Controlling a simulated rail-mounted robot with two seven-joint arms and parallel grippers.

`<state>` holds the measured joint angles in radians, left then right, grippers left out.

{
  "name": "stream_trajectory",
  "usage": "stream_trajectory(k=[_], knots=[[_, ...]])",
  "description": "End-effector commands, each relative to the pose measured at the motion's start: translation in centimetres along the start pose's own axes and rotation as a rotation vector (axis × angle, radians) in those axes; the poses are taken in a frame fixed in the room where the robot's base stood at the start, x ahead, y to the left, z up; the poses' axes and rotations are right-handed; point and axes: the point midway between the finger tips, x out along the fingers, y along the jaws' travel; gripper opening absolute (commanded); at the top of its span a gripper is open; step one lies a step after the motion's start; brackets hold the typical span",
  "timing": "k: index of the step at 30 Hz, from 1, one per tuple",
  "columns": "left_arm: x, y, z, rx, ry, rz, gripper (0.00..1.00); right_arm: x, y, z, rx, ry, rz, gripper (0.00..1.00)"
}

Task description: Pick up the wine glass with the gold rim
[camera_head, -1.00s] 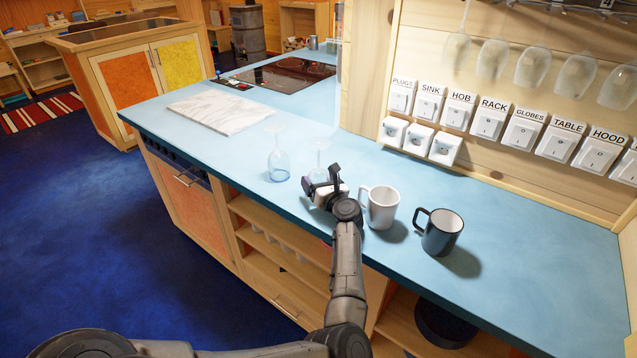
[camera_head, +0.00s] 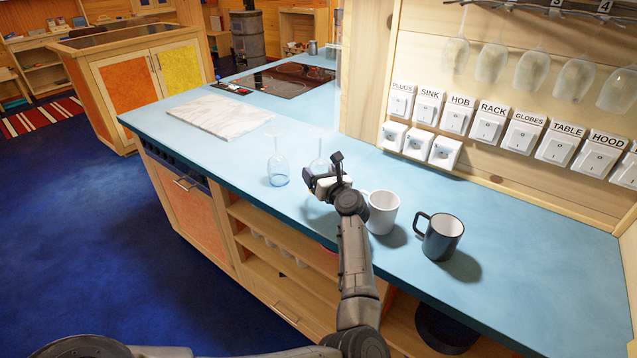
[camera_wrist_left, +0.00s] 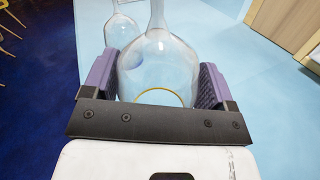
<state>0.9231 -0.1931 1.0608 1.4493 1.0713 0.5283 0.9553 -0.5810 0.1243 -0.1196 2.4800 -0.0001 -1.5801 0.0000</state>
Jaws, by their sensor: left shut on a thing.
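The wine glass with the gold rim (camera_wrist_left: 178,72) is clear and stands bowl-down, stem up. In the left wrist view its bowl is between my two purple-grey fingers, and the thin gold ring shows close to the gripper. My left gripper (camera_wrist_left: 155,85) is shut on this bowl. In the head view my left gripper (camera_head: 322,180) is at the glass (camera_head: 319,167), partly covering it. I cannot tell whether the rim touches the counter. My right gripper is not in view.
A second clear glass (camera_head: 278,170) stands bowl-down close to the left on the blue counter (camera_head: 300,218). A white mug (camera_head: 383,213) and a dark mug (camera_head: 443,238) stand to the right. A marble board (camera_head: 220,116) lies farther back. Several glasses hang at the upper right.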

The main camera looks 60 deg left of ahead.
Motion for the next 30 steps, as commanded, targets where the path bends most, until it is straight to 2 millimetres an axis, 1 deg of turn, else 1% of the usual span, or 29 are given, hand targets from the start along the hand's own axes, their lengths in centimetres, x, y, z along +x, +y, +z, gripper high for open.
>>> stream_trajectory(k=[1, 6, 9, 15, 21, 30], knots=[[-1.4, -0.3, 0.4, -0.002, 0.002, -0.007, 0.52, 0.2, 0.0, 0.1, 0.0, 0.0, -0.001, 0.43], [-4.4, -0.4, 2.3, -0.002, 0.002, -0.005, 0.52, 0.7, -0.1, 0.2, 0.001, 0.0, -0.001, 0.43], [-6.0, -0.4, 3.3, -0.002, 0.001, -0.006, 0.52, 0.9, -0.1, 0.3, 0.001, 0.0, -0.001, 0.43], [-8.4, -0.5, 4.9, -0.001, 0.001, -0.005, 0.52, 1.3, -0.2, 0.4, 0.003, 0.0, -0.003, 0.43], [-9.9, -0.5, 5.9, 0.002, 0.0, -0.003, 0.52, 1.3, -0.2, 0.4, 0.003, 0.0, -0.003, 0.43], [-10.5, -0.5, 6.3, 0.002, 0.001, -0.004, 0.52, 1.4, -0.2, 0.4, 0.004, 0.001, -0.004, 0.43]])
